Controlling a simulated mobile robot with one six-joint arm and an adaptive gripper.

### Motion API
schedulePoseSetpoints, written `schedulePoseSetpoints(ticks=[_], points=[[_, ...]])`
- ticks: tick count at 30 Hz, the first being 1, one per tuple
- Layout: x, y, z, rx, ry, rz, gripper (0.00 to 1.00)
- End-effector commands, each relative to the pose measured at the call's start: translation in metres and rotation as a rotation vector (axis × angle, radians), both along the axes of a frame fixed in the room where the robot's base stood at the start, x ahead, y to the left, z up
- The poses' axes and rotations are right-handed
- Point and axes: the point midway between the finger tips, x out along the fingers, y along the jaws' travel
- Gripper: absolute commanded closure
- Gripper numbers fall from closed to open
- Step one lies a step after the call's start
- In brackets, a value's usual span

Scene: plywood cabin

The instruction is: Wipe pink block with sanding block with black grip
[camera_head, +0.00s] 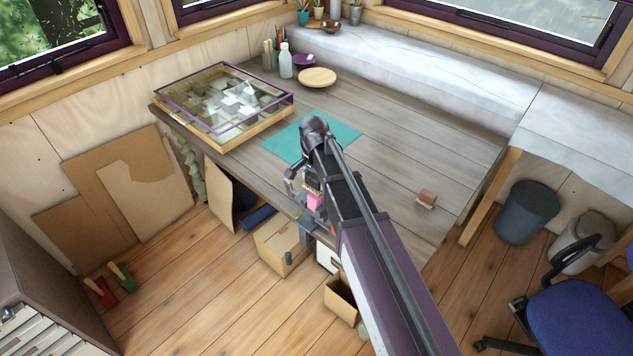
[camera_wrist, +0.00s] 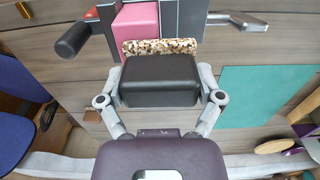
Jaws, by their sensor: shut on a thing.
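The pink block (camera_wrist: 138,24) is held between the grey and black jaws of a vise (camera_wrist: 183,20) at the table's edge. It also shows beside my arm in the head view (camera_head: 314,201). My gripper (camera_wrist: 160,88) is shut on the black grip of the sanding block (camera_wrist: 158,79), a finger on each side. The sanding block's speckled pad (camera_wrist: 160,47) faces the pink block and lies right by it. I cannot tell whether they touch. In the head view my arm hides most of the sanding block and vise.
A teal mat (camera_head: 340,133) and a glass-lidded case (camera_head: 270,114) lie on the wooden table (camera_head: 400,150). A small brown block (camera_head: 428,197) sits at the right. A white bottle (camera_head: 285,63) and round board (camera_head: 317,77) stand behind. Cardboard boxes (camera_head: 281,246) are on the floor below.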

Motion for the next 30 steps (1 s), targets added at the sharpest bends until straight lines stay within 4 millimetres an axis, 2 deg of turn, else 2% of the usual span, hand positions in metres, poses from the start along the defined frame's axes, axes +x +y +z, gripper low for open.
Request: schedulePoseSetpoints(ticks=[10, 30], points=[[0.0, 0.0, 0.005, -0.001, 0.001, 0.0, 0.6], [0.0, 0.0, 0.052, -0.001, 0.001, 0.0, 0.6]])
